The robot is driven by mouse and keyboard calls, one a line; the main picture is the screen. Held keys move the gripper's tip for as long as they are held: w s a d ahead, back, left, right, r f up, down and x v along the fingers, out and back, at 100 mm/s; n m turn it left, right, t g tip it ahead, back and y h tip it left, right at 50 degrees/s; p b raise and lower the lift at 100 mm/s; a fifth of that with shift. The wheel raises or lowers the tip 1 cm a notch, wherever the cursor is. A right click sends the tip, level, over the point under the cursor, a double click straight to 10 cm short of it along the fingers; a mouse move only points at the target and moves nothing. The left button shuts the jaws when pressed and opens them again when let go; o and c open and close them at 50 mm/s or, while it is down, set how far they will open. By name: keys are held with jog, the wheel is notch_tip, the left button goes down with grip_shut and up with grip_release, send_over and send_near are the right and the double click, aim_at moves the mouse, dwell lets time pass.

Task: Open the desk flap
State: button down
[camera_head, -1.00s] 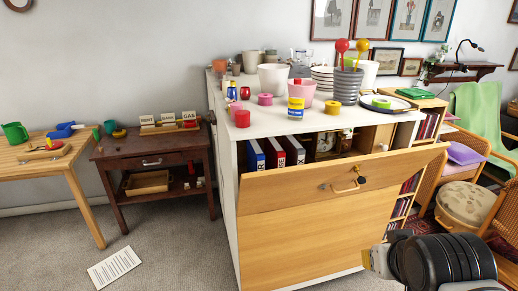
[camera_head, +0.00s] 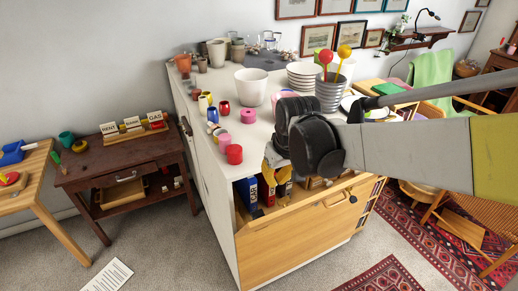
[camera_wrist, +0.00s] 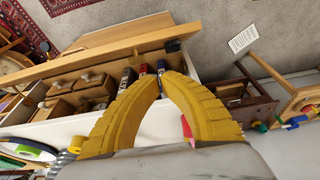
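The desk flap (camera_head: 287,224) is a light wooden front panel on a white cabinet. It leans outward at the top, partly open, and has a brass handle (camera_head: 338,202) and a dark lock. Its long edge crosses the upper part of the wrist view (camera_wrist: 100,63). My gripper (camera_wrist: 163,76) has yellow curved fingers whose tips nearly meet, with nothing visible between them. The fingers point down over the opening behind the flap, by the binders.
A blue binder (camera_head: 248,193) and other binders stand in the compartment. The cabinet top holds a white pot (camera_head: 252,86), a red jar (camera_head: 235,154), a pink roll (camera_head: 248,116), bowls and a grey striped pot. A dark side table (camera_head: 125,165) stands left. Carpet in front is clear.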

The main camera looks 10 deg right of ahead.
jog(key=x, duration=0.3)
jog(key=s+b+x, duration=0.1)
jog(key=x, duration=0.6)
jog(key=shift+s+a+f, duration=0.15)
jog(key=shift+f, duration=0.4)
jog(key=shift+s+f, duration=0.2)
jog(key=shift+s, duration=0.1)
jog(key=shift+s+f+b, duration=0.1)
jog(key=shift+b, duration=0.25)
